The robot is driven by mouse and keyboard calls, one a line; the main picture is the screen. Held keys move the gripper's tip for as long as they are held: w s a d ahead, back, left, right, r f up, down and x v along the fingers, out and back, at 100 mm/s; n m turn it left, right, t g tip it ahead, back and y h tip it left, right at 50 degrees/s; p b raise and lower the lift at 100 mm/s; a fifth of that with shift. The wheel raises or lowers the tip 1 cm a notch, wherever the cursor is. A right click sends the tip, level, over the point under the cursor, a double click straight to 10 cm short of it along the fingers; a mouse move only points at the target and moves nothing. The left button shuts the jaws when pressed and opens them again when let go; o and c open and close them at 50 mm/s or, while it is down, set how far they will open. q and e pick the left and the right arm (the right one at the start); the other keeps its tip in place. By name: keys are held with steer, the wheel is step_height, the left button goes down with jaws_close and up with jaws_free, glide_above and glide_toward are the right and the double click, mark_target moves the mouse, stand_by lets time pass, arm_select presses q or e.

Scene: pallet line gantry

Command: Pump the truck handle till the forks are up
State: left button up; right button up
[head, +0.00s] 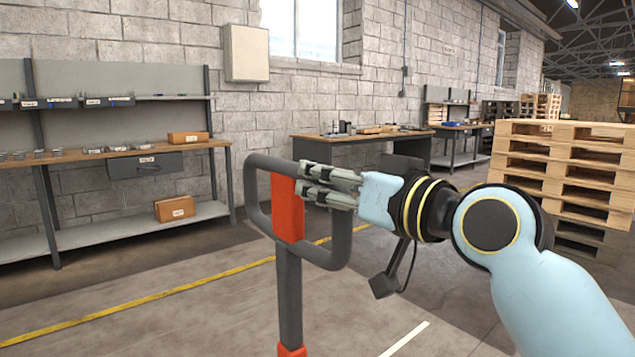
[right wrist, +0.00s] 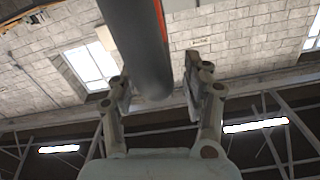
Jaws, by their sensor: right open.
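The truck handle (head: 253,200) is a dark grey loop with a red centre plate (head: 287,208) on a grey upright shaft (head: 289,295). It stands upright in the middle of the head view. My right gripper (head: 300,183) reaches in from the right, at the handle's right side by the red plate. In the right wrist view the gripper (right wrist: 158,85) is open, with a dark grey bar (right wrist: 140,45) of the handle between or just beyond its fingers. I cannot tell whether they touch. The forks are out of view. My left gripper is not in view.
A workbench with shelves (head: 120,230) stands at the left wall. A dark desk (head: 345,150) stands behind the handle. Stacked wooden pallets (head: 560,165) are at the right. The floor around the shaft is open, with a yellow line (head: 150,303).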

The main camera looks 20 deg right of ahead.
steer(key=shift+x, duration=1.4)
steer(key=shift+d, duration=0.1)
jaws_close()
steer(key=shift+d, duration=0.1)
